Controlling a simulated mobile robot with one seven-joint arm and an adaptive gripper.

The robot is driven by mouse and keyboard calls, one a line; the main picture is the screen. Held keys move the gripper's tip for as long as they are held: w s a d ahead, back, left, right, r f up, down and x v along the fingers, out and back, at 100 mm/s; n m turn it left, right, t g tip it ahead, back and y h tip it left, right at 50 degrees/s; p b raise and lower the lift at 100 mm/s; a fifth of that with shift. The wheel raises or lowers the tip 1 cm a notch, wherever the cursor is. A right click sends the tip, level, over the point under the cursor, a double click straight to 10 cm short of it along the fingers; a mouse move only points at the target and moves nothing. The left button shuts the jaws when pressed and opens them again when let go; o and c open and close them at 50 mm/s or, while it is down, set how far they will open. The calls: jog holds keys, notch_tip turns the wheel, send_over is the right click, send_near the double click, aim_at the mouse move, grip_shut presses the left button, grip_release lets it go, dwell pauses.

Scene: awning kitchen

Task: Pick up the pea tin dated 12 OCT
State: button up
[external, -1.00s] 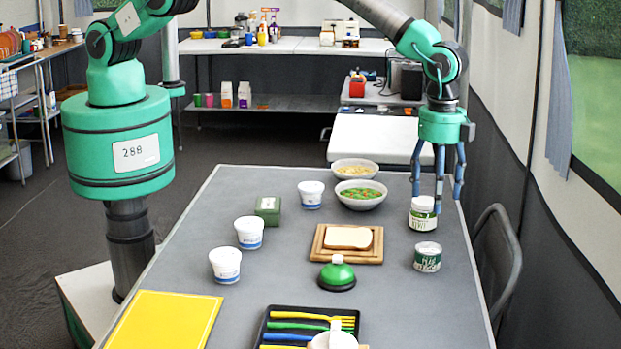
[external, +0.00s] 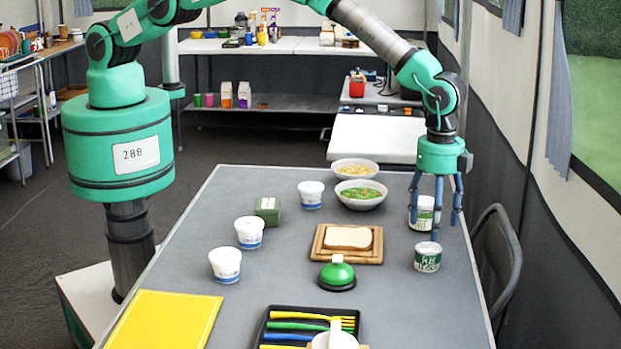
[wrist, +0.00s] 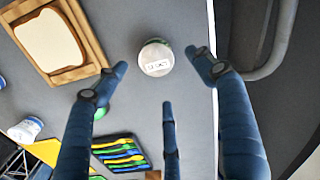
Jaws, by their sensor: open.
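A short pea tin (external: 427,258) with a green-and-white label stands upright near the table's right edge. A tin's pale round top (wrist: 157,59) with dark printing shows in the wrist view, probably the same tin; the printing is too small to read surely. A taller green-and-white jar (external: 424,206) stands just behind the tin, partly hidden by my fingers. My three-fingered gripper (external: 436,222) is open and empty, pointing down above and slightly behind the tin. In the wrist view, the tin top lies beyond the spread fingertips (wrist: 158,72).
A bread board (external: 325,252) and a green bell (external: 337,275) stand left of the tin. Two bowls (external: 361,203) are behind, with white cups (external: 225,265) further left. A cutlery tray (external: 268,322) is in front. A chair (external: 510,250) stands beyond the table's right edge.

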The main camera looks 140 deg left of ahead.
aim_at(429, 249)
jog(key=shift+f, duration=1.2)
jog(key=shift+f, duration=0.1)
jog(key=shift+s+d+f+b, duration=0.15)
jog(key=shift+f+b, duration=0.1)
jog(key=shift+f, duration=1)
jog(key=shift+s+a+f+b, duration=0.1)
jog(key=shift+f+b, duration=0.1)
jog(key=shift+f, duration=1.05)
jog(key=c, duration=1.4)
